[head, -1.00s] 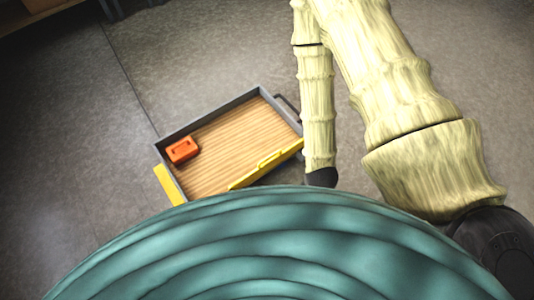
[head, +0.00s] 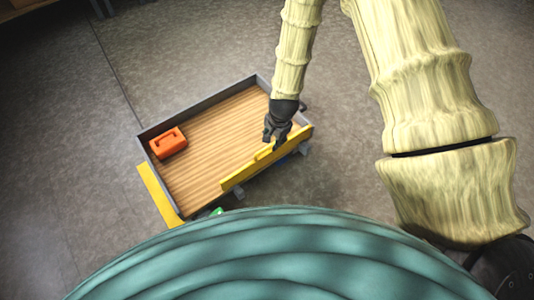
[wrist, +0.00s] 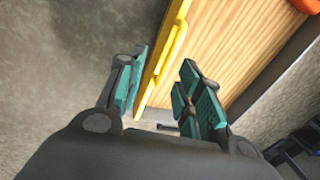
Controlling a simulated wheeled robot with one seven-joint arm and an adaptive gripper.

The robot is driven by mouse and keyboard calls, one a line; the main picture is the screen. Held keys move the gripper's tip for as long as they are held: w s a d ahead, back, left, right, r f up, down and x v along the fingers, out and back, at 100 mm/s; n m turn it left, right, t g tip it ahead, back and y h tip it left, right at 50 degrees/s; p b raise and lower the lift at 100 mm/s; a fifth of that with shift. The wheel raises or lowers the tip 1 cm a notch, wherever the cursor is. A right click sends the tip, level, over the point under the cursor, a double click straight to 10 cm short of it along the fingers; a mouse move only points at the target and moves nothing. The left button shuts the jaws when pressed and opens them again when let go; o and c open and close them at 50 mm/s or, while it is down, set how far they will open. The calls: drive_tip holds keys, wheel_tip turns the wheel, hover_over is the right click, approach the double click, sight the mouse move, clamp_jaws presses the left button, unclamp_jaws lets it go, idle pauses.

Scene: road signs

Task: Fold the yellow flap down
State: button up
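The yellow flap (head: 268,158) stands up along the near right side of a wood-floored cart (head: 205,135) with grey walls. A raised yellow handle bar runs along the flap. My gripper (head: 277,140) is over the flap's right part, at its upper edge. In the wrist view the flap (wrist: 165,60) runs between the two teal-padded fingers of my gripper (wrist: 160,88). The fingers are apart, with a gap to the flap on the right side. The left finger is close to the flap; I cannot tell whether it touches.
An orange toolbox (head: 168,142) sits in the cart's left corner, and its edge shows in the wrist view (wrist: 306,5). Another yellow panel (head: 158,194) lies outside the cart's left end. The grey floor (head: 370,190) beside the flap is clear.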

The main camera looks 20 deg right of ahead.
sight(266, 148)
drive_tip(key=shift+m, duration=0.5)
drive_tip(key=w+f+b, duration=0.1)
drive_tip(key=f, duration=0.2)
drive_tip(key=w+f+b, duration=0.1)
drive_tip(key=w+f, duration=0.1)
drive_tip(key=f, duration=0.2)
drive_tip(key=w+a+f+b, duration=0.1)
drive_tip(key=f, duration=0.2)
drive_tip(key=shift+w+a+f+b, duration=0.1)
drive_tip(key=shift+w+f+b, duration=0.1)
drive_tip(key=shift+f+b, duration=0.15)
clamp_jaws()
